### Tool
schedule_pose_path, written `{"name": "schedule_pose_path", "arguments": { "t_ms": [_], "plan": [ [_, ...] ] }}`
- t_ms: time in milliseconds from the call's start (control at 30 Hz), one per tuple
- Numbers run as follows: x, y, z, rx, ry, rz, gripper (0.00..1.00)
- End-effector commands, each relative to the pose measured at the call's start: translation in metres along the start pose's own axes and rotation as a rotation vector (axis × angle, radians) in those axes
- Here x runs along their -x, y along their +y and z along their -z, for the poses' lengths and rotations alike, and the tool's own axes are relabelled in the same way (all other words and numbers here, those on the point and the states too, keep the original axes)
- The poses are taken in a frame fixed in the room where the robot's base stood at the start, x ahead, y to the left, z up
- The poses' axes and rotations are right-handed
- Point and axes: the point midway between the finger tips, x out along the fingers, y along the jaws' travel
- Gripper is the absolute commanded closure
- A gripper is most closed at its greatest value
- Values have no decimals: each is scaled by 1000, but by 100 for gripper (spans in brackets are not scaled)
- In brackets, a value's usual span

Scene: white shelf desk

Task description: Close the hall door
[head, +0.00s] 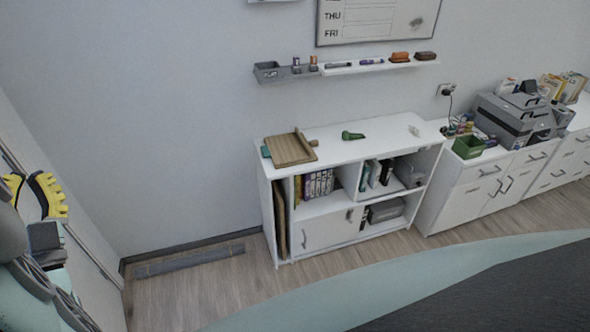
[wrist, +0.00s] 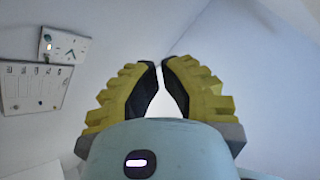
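A tall pale panel (head: 98,290) stands along the left edge of the head view, seen from above at a steep angle. It may be the hall door; no handle shows on it, and I cannot tell how far it stands open. My gripper (head: 35,188) is at the left edge, in front of this panel; I cannot tell if it touches. In the wrist view my gripper's yellow fingers (wrist: 161,63) have their tips almost together, with nothing visible between them. A plain pale surface (wrist: 255,75) fills the right of that view; I cannot tell if it is the door.
A white shelf unit (head: 370,128) stands against the wall, with white cabinets (head: 465,195) to its right. A grey strip (head: 190,260) lies on the floor by the wall. Wood floor (head: 215,295) is clear before it.

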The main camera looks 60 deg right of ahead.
Motion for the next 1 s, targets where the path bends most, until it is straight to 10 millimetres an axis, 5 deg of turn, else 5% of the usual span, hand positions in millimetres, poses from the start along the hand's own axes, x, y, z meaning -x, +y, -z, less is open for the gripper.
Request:
{"name": "schedule_pose_path", "arguments": {
  "t_ms": [33, 200, 367, 500, 700, 1000],
  "plan": [
    [23, 26, -39, -47, -82, -55, 100],
    [73, 64, -135, -251, -379, -206, 100],
    [132, 69, -216, -487, -648, -284, 100],
    [180, 52, -268, -713, -856, -289, 100],
    [224, 16, -298, -964, -1061, -229, 100],
    [232, -8, -301, -1065, -1135, -180, 100]
  ]
}}
